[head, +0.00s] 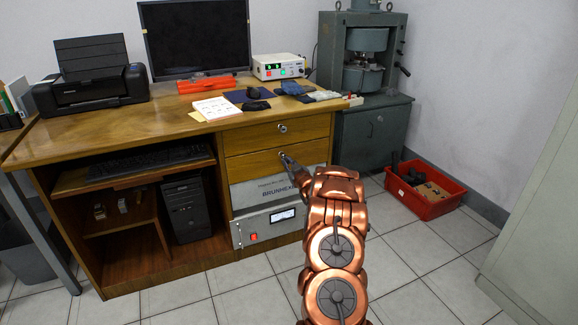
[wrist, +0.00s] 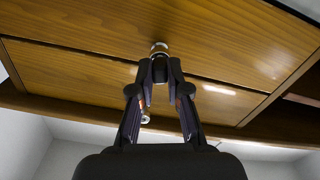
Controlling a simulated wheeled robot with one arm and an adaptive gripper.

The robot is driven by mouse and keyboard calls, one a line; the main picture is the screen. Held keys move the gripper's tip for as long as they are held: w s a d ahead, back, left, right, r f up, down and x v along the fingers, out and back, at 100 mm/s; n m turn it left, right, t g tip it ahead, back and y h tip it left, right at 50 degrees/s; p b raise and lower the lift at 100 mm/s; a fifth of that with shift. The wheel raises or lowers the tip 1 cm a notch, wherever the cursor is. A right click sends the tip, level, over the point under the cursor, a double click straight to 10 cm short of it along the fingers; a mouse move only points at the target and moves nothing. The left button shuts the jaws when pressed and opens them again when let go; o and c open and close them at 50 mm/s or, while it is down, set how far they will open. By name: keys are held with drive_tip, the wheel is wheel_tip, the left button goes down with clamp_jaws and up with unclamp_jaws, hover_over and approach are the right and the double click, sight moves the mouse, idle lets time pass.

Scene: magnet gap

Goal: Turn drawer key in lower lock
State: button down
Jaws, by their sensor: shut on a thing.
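The wooden desk has two drawers. The upper drawer's round lock (head: 282,128) shows clear in the head view, and in the wrist view (wrist: 146,119) it is partly behind a finger. My gripper (head: 284,157) reaches to the lower drawer front (head: 245,165). In the wrist view my gripper (wrist: 159,72) has its fingertips together right at the lower lock (wrist: 159,48), a round metal piece. It is shut on the drawer key, which is mostly hidden between the fingertips. I cannot tell how far the key is turned.
Below the drawers are a grey box (head: 262,190) and a metered instrument (head: 265,226). A red crate (head: 425,204) stands on the floor to the right, near a green machine cabinet (head: 372,135). The desk top (head: 165,125) holds a printer and monitor. The tiled floor in front is clear.

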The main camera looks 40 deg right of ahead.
drive_tip(key=shift+f+n+b, duration=0.15)
drive_tip(key=shift+n+b, duration=1.05)
drive_tip(key=shift+n, duration=0.2)
drive_tip(key=shift+w+a+n+b, duration=0.1)
drive_tip(key=shift+a+n+b, duration=0.05)
drive_tip(key=shift+n+b, duration=1.95)
drive_tip(key=shift+n+b, duration=0.4)
drive_tip(key=shift+b, duration=0.3)
drive_tip(key=shift+n+b, duration=1.3)
drive_tip(key=shift+b, duration=0.55)
